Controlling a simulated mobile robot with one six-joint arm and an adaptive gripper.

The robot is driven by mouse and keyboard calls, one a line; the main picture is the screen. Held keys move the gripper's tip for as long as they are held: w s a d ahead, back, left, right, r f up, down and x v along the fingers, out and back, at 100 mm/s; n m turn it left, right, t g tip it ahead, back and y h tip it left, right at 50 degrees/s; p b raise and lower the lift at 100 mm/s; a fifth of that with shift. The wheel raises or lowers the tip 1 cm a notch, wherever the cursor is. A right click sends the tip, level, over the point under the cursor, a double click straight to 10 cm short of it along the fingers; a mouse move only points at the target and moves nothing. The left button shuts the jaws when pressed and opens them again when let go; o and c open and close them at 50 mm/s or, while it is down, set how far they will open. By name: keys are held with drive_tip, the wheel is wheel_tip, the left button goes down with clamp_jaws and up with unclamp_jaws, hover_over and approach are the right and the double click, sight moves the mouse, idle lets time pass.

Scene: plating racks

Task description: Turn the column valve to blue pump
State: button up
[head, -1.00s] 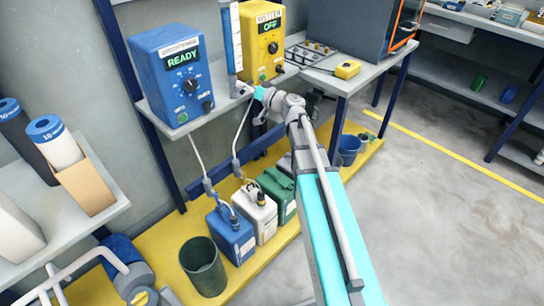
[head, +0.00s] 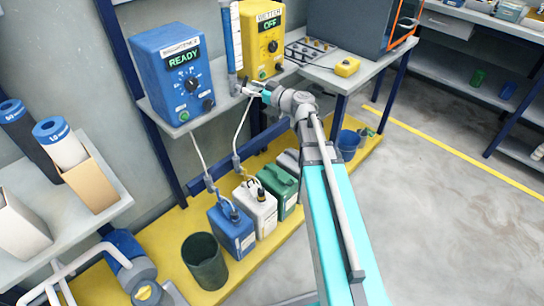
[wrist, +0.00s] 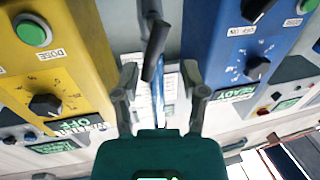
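The blue pump (head: 172,85) stands on the bench with its display reading READY. A tall column (head: 235,40) stands between it and the yellow pump (head: 262,45), whose display reads OFF. In the wrist view the yellow pump (wrist: 50,60) is at the left and the blue pump (wrist: 240,65) at the right. A dark lever (wrist: 155,50), apparently the column valve's handle, points up between them. My gripper (wrist: 160,78) is open, with one finger on each side of the lever's line; contact cannot be told. In the head view my gripper (head: 250,89) is by the column's foot, and the valve is hardly visible.
Blue (head: 232,230), white (head: 255,208) and green (head: 280,188) canisters stand on the yellow platform below, with hoses rising to the bench. A dark bin (head: 204,262) stands in front. A small yellow box (head: 346,67) lies on the bench at right. Open floor lies to the right.

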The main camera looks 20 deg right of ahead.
drive_tip(key=v, duration=1)
drive_tip(key=s+a+f+m+g+h+p, duration=0.25)
drive_tip(key=s+a+f+g+p, duration=0.25)
drive_tip(key=s+a+f+g, duration=0.3)
drive_tip(key=s+d+m+g+h+p, duration=0.1)
drive_tip(key=s+m+g+h+p, duration=0.4)
drive_tip(key=s+h, duration=0.3)
drive_tip(key=shift+s+f+m+g+h, duration=0.25)
drive_tip(key=shift+f+m+g+h, duration=0.1)
drive_tip(key=shift+h, duration=0.3)
idle(0.6)
drive_tip(key=shift+d, duration=0.1)
idle(0.5)
